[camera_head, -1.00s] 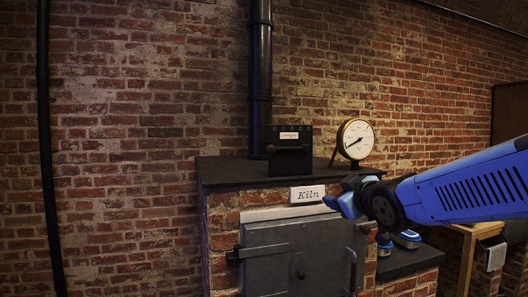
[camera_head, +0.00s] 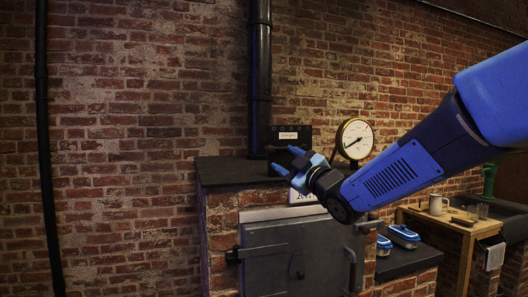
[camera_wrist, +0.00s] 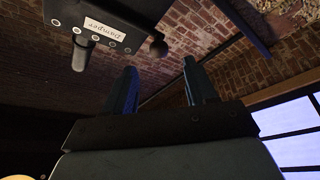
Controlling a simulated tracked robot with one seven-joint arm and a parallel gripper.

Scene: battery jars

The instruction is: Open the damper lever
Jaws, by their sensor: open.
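The damper box (camera_head: 291,134) is dark with a pale label and stands on the kiln top against the flue pipe. In the wrist view the box (camera_wrist: 66,14) shows its "Damper" label (camera_wrist: 105,29) at upper left. A dark bar (camera_wrist: 82,52) and a round dark knob (camera_wrist: 158,47) stick out there, apparently parts of the lever. My gripper (camera_head: 287,160) is open and empty in front of the box and hides its lower part in the head view. In the wrist view the fingers (camera_wrist: 160,67) point toward the knob, with no clear contact.
A round gauge (camera_head: 355,139) stands right of the box, close behind my arm. The black flue pipe (camera_head: 260,75) rises at the box's left. Below is the kiln door (camera_head: 275,262). Blue-rimmed items (camera_head: 403,236) lie on the lower ledge. The left kiln top (camera_head: 228,171) is clear.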

